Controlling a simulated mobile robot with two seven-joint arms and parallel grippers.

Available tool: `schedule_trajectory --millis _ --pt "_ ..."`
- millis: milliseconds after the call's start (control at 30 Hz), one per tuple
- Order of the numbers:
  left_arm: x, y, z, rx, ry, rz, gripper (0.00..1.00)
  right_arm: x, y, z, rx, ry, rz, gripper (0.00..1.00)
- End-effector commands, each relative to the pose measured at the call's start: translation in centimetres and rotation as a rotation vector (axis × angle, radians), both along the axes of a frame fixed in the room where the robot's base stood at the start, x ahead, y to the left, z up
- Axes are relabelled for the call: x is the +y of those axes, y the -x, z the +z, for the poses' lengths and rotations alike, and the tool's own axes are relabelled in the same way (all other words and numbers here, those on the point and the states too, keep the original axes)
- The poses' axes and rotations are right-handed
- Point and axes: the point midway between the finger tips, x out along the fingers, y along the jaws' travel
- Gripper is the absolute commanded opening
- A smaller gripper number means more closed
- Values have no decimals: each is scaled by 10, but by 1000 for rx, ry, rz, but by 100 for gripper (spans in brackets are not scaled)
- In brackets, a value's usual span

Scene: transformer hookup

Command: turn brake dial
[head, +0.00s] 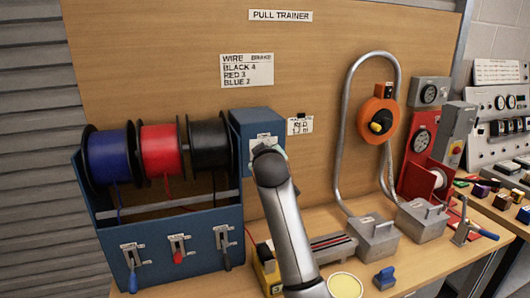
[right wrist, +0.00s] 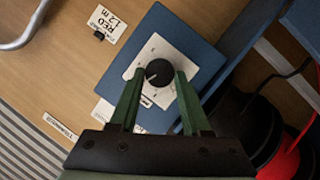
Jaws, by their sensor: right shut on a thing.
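The brake dial is a round black knob (right wrist: 158,72) on a white scale plate (right wrist: 146,58), fixed to a blue box (right wrist: 190,42). In the right wrist view my right gripper (right wrist: 160,76) has one green finger on each side of the knob and is shut on it. The scale's numbers are too small to read. In the head view the blue box (head: 243,121) stands right of the spools, and my right arm hides the knob and most of the plate. My left gripper is not in view.
Blue (head: 108,155), red (head: 161,150) and black (head: 209,144) wire spools sit on a blue rack. A card (head: 247,70) reads black 4, red 3, blue 2. Another card (head: 300,125) begins with RED. An orange wheel (head: 378,120) and grey boxes stand to the right.

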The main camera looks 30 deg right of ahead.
Motion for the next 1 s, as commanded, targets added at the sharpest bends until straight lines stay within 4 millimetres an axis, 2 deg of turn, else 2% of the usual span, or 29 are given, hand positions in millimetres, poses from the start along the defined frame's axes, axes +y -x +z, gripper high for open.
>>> schedule_trajectory --millis 567,600,833,1000 --pt "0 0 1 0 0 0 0 -1 0 0 -9 -32 -1 0" --pt "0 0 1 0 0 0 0 -1 0 0 -9 -32 -1 51" --pt "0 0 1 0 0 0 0 -1 0 0 -9 -31 -1 77" --pt "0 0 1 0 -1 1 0 0 0 0 -8 -30 0 77"
